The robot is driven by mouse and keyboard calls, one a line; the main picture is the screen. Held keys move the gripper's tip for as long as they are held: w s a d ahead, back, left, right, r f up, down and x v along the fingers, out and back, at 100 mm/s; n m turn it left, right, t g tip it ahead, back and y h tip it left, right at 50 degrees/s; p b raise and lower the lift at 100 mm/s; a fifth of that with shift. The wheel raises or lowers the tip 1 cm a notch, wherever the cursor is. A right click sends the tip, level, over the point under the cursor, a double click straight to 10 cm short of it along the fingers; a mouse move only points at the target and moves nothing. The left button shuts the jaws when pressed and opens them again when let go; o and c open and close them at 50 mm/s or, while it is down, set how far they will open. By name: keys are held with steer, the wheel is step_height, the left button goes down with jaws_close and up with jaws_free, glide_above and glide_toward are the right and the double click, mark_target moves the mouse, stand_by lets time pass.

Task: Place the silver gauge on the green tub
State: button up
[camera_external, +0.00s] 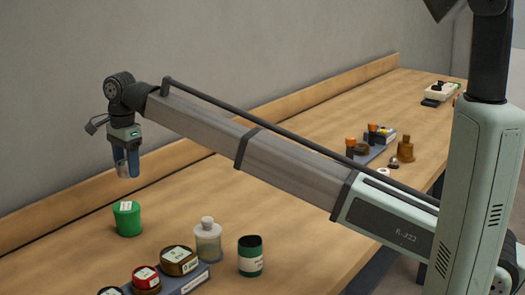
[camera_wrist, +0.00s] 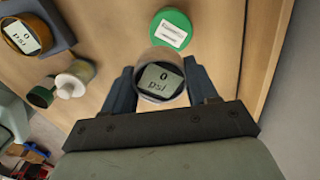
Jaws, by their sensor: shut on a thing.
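My gripper (camera_external: 127,168) is raised above the table, pointing down, with its blue fingers closed on the silver gauge (camera_wrist: 161,80). In the wrist view, the gauge sits between the two fingers, its dark-rimmed face reading "0 psi". The green tub (camera_external: 127,220) stands upright on the table below my gripper, with a white label on its lid. In the wrist view, the green tub (camera_wrist: 173,16) is just beyond the gauge, and the gauge's upper edge comes close to or overlaps its near edge. There is a clear height gap between gauge and tub in the external view.
A blue-grey tray (camera_external: 190,281) at the front holds a brown gauge (camera_external: 179,262), a red gauge (camera_external: 146,281) and a dark one. A pale jar (camera_external: 208,242) and a dark green jar (camera_external: 250,257) stand right of the tub. The wall ledge runs behind.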

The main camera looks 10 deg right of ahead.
mark_target(120, 161)
steer(key=shift+w+a+r, duration=0.25)
steer(key=shift+w+a, duration=0.4)
steer(key=shift+a, duration=0.3)
steer(key=shift+f, duration=4.9)
steer(key=shift+f, duration=0.1)
steer(key=o, duration=1.1)
steer(key=shift+o, duration=0.2)
step_height(120, 161, up, 12)
steer(key=shift+r, duration=0.1)
